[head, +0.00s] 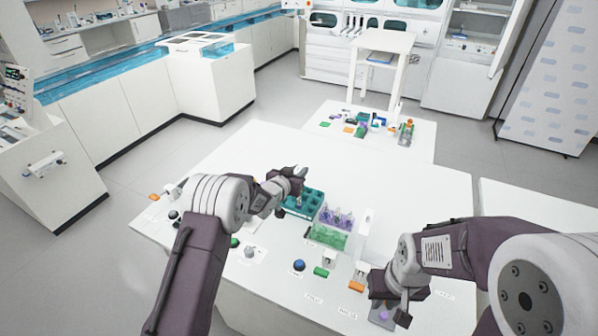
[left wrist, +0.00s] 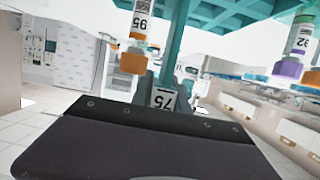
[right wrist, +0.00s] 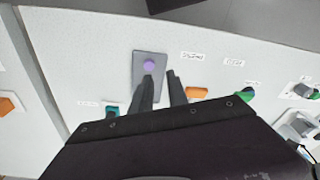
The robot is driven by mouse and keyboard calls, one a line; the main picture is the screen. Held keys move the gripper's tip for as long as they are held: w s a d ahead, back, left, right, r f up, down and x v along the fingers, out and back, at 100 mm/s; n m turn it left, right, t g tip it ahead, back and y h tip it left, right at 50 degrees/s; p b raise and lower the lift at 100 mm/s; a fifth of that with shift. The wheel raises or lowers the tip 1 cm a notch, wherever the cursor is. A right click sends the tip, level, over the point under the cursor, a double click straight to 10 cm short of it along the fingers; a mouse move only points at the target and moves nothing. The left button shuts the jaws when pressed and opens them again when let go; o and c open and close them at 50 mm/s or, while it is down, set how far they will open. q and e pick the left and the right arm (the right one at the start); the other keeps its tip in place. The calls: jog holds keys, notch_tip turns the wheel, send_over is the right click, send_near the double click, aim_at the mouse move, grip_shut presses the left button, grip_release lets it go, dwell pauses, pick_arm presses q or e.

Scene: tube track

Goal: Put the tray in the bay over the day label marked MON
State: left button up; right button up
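A teal compartmented tray (head: 315,196) shows mid-table in the head view. My left gripper (head: 297,176) is at its back left edge. In the left wrist view teal walls (left wrist: 178,38) run down to the left fingers (left wrist: 166,76), beside a label reading 75; whether they are closed on a wall is unclear. An orange-capped tube (left wrist: 134,52) and a purple-capped tube (left wrist: 292,60) hang near the teal structure. My right gripper (right wrist: 162,82) has its fingers apart and empty, near a grey plate with a purple knob (right wrist: 150,66). I cannot read MON on any label.
Right of the tray stand purple tubes (head: 337,216) and a green rack (head: 326,238). Several small coloured pieces and labels line the front edge, including a blue knob (head: 298,265) and an orange block (head: 356,286). The table's right part (head: 420,195) is clear.

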pick_arm(q)
jog(key=o, duration=0.4)
jog(key=shift+w+f, duration=0.1)
pick_arm(e)
jog(key=shift+w, duration=0.1)
pick_arm(q)
jog(key=shift+r, duration=0.2)
pick_arm(e)
jog(key=shift+r, duration=0.15)
jog(key=shift+f+b, duration=0.65)
jog(key=shift+f, duration=0.25)
pick_arm(q)
jog(key=v, duration=1.2)
jog(key=shift+d, duration=0.1)
